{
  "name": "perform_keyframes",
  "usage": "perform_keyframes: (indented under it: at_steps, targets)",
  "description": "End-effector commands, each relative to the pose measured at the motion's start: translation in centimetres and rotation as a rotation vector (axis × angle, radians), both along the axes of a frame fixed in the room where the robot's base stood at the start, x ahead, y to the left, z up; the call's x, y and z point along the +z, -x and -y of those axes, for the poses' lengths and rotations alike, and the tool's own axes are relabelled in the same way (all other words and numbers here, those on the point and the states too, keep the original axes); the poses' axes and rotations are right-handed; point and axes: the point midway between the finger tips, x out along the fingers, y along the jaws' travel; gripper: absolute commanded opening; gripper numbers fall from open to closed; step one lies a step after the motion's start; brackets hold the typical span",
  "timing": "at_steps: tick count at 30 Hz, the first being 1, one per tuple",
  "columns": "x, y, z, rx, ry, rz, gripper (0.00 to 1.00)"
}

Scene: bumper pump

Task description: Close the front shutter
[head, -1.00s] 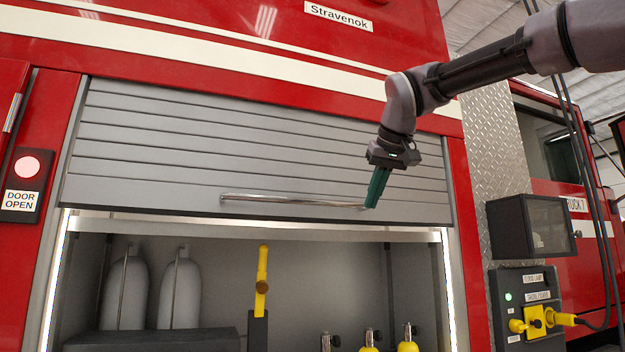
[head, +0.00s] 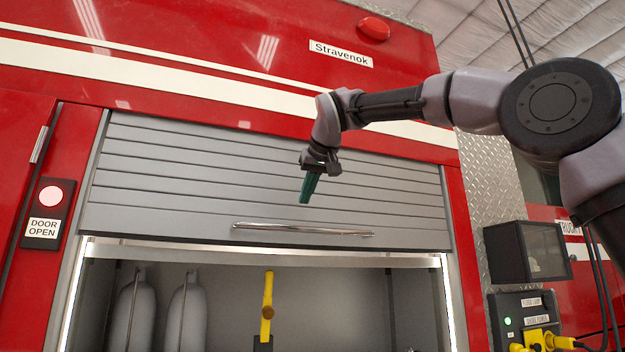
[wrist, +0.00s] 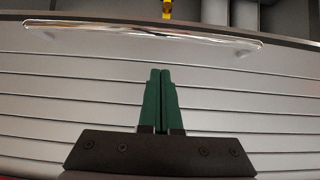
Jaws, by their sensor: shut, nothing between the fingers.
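The front shutter (head: 160,190) is a grey slatted roller door on the red truck. It hangs partway down, with the compartment open below it. A shiny metal bar handle (head: 290,229) runs along its lower slat; the handle also shows across the top of the wrist view (wrist: 140,33). My gripper (head: 304,202), with green fingers, is shut and empty. It is in front of the slats, above the handle and apart from it. In the wrist view the closed fingertips (wrist: 160,71) point toward the handle with a gap between.
The lit compartment holds two pale cylinders (head: 186,318) and a yellow-handled tool (head: 267,300). A lit "DOOR OPEN" panel (head: 47,210) is at left. At right are a dark box (head: 527,252) and a power panel with a yellow plug (head: 560,341). Hanging cables run near my arm.

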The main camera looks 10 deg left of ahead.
Motion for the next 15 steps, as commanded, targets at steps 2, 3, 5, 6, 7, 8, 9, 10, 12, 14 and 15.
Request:
perform_keyframes:
  at_steps: [2,3,5,6,7,8,9,10,12,14,15]
  targets:
    - [-1.0,-1.2,-0.7,0.000,0.001,-0.002,0.00]
    - [-1.6,-1.2,-0.7,0.001,0.002,-0.001,0.00]
    - [-2.5,-1.3,-0.8,0.001,0.001,0.000,0.00]
    - [-3.1,-1.3,-0.8,0.001,0.001,0.000,0.00]
    - [-3.4,-1.4,-0.9,0.000,0.001,-0.001,0.00]
    - [-3.7,-1.5,-0.9,0.001,0.001,-0.002,0.00]
    - [-4.0,-1.5,-1.0,0.001,0.001,-0.001,0.00]
    - [-4.2,-1.6,-1.0,0.001,0.001,-0.001,0.00]
    - [-4.6,-1.6,-1.0,0.001,0.000,-0.001,0.00]
    - [-4.7,-1.6,-1.0,0.000,-0.001,-0.001,0.00]
    - [-4.7,-1.6,-1.0,0.000,-0.002,0.000,0.00]
